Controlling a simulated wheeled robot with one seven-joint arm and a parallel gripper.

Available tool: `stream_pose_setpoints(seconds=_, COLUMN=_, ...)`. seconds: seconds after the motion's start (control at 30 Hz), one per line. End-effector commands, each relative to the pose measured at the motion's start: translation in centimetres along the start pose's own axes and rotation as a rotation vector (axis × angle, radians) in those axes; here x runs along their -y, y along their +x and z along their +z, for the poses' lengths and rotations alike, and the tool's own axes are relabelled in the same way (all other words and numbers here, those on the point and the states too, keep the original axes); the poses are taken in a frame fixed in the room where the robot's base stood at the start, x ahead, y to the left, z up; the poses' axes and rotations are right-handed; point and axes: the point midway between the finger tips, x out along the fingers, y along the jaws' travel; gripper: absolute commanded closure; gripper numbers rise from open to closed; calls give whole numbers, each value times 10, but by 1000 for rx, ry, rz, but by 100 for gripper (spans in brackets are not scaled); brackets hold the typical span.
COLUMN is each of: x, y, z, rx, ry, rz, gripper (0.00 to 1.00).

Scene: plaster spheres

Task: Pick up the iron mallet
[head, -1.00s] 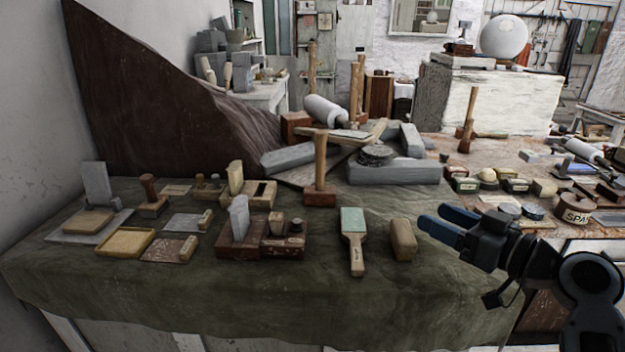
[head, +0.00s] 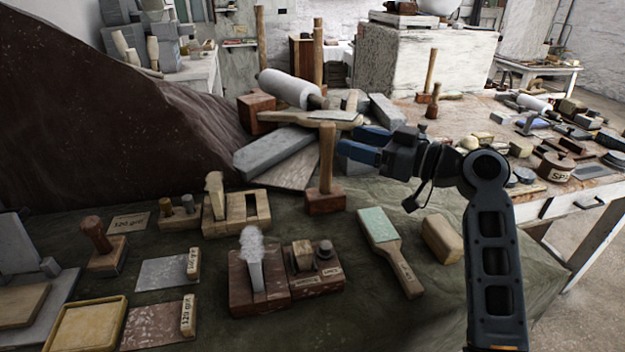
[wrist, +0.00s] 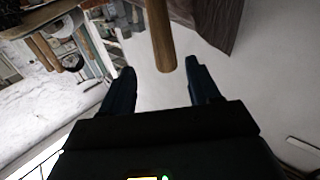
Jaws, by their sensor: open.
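I cannot tell for certain which tool is the iron mallet. The nearest mallet (head: 325,199) has a reddish-brown block head resting on the dark green cloth and a wooden handle standing upright. My gripper (head: 350,143) is open, its blue fingers pointing left, close to the right of that handle in the head view. In the wrist view a wooden handle (wrist: 160,38) reaches down from the top edge, its end showing between the two open fingers (wrist: 158,75). No contact is visible.
Other upright wooden handles stand behind, one above a reddish block (head: 257,112). Grey stone blocks (head: 275,152) and a white roller (head: 288,88) lie behind the mallet. A green-faced paddle (head: 378,226) and a tan block (head: 442,238) lie in front. Sanding blocks crowd the left.

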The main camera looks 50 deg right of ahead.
Motion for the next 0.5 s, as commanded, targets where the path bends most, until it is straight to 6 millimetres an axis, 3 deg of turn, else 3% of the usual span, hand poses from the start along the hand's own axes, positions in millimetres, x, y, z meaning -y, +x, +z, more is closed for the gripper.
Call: stream_pose_setpoints(seconds=0.5, x=7, y=62, z=-2, rx=0, ry=-1, rz=-2, gripper=39)
